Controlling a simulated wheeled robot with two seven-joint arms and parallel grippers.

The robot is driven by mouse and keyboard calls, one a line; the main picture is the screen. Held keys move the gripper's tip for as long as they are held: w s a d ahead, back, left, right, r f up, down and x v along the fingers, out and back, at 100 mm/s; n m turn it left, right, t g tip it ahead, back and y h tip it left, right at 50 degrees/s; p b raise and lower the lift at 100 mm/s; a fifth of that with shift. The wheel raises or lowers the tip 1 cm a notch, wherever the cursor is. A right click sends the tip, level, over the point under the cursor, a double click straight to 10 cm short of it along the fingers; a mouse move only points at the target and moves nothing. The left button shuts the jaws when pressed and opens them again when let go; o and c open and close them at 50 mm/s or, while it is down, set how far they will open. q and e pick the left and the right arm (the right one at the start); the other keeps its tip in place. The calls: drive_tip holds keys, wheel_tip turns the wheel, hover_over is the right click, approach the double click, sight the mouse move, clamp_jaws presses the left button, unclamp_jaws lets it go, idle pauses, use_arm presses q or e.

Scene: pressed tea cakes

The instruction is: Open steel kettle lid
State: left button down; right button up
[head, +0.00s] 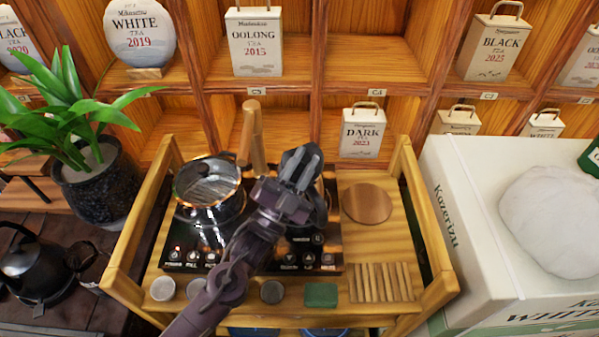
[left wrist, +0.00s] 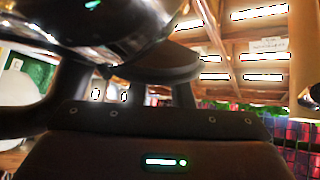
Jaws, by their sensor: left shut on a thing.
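The steel kettle (head: 212,208) stands on the left side of the dark stove. Its round top shows striped reflections, and I cannot tell from them how far it is open. My left gripper (head: 300,168) is to the right of the kettle's top, above the stove's right side. In the left wrist view a dark knob-like piece (left wrist: 155,62) sits between the fingers, below a shiny curved metal surface (left wrist: 110,22). The gripper is shut on this piece, which looks like the lid's knob. My arm hides part of the stove and a dark vessel behind the gripper. My right gripper is out of view.
A wooden post (head: 251,138) rises behind the kettle. A round wooden board (head: 367,203), a slatted wooden piece (head: 381,282) and a green block (head: 320,295) lie on the wooden stand. A potted plant (head: 95,185) is left; a white box (head: 470,225) is right.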

use_arm(q)
drive_tip(key=shift+s+d+f+m+g+h+b, duration=0.15)
drive_tip(key=shift+s+m+g+h+b, duration=0.25)
drive_tip(key=shift+m+g+h+b, duration=0.9)
drive_tip(key=shift+s+d+m+g+h+b, duration=0.1)
drive_tip(key=shift+s+d+m+h+b, duration=0.5)
drive_tip(key=shift+m, duration=1.5)
drive_tip(key=shift+s+a+f+m+g+h+b, duration=0.1)
drive_tip(key=shift+s+m+g+h+b, duration=0.1)
drive_tip(key=shift+m+g+h+b, duration=0.85)
drive_tip(key=shift+m+h, duration=0.55)
drive_tip(key=shift+m, duration=0.2)
drive_tip(key=c, duration=1.3)
unclamp_jaws()
drive_tip(key=shift+r+t, duration=0.1)
drive_tip(key=shift+t, duration=0.35)
drive_tip(key=s+a, duration=0.2)
drive_tip(key=a, duration=0.1)
drive_tip(key=s+a+b, duration=0.1)
drive_tip(key=s+a, duration=0.2)
drive_tip(key=a, duration=0.1)
drive_tip(key=s+a+b, duration=0.1)
drive_tip(key=s+a, duration=0.1)
drive_tip(key=a, duration=0.1)
drive_tip(key=shift+s+a+f, duration=0.2)
drive_tip(key=shift+s+f, duration=0.2)
drive_tip(key=shift+r, duration=0.1)
